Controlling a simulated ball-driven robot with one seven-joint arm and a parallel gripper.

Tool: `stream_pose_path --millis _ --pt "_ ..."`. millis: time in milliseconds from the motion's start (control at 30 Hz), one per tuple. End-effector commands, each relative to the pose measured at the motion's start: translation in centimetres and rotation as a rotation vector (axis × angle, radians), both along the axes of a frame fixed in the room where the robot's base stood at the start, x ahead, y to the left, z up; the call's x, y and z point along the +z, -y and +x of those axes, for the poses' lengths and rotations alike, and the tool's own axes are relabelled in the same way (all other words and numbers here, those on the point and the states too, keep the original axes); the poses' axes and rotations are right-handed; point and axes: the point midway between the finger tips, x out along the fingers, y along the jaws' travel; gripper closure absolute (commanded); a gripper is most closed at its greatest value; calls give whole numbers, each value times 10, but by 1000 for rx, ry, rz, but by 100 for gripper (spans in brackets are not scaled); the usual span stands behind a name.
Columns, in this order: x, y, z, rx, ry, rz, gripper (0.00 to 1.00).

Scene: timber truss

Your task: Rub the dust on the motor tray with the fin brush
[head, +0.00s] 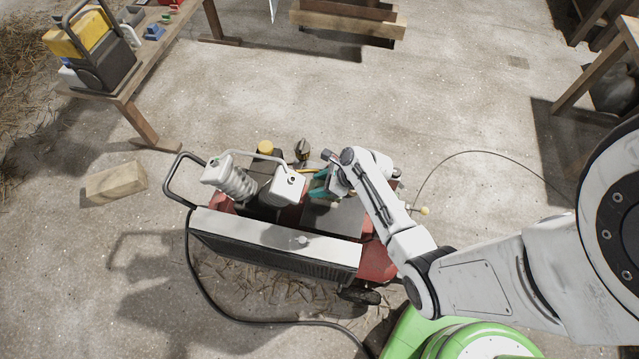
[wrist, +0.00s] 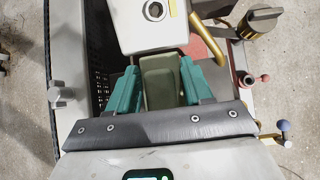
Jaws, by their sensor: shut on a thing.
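My gripper (head: 319,186) is over the middle of a red wheeled machine (head: 377,262), beside its right white finned cylinder (head: 288,187). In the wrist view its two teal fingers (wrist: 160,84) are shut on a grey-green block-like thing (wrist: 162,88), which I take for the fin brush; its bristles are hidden. A dark flat surface (head: 338,216) below and right of the gripper looks like the motor tray, partly covered by my arm. I cannot make out dust on it, nor whether the brush touches it.
A second finned cylinder (head: 230,178), a black handle (head: 177,178) and a long pale-topped cover (head: 275,230) crowd the machine. Small ball-ended levers (wrist: 281,126) stand at its right. A timber block (head: 116,182) and a black hose (head: 213,300) lie on the floor. Open floor lies behind.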

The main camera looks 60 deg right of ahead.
Motion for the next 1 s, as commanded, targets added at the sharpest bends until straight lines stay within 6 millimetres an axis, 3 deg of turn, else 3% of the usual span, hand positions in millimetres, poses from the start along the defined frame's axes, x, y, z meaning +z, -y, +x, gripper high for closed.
stream_pose_path --millis 33,467,533,800,1000 --pt "-9 0 0 -1 0 -1 98" --pt "-43 1 0 -1 1 -1 98" --pt "-33 -8 -2 2 0 1 98" --pt "-35 -27 -9 1 1 0 98" --pt "-36 -30 -10 0 1 -1 98"
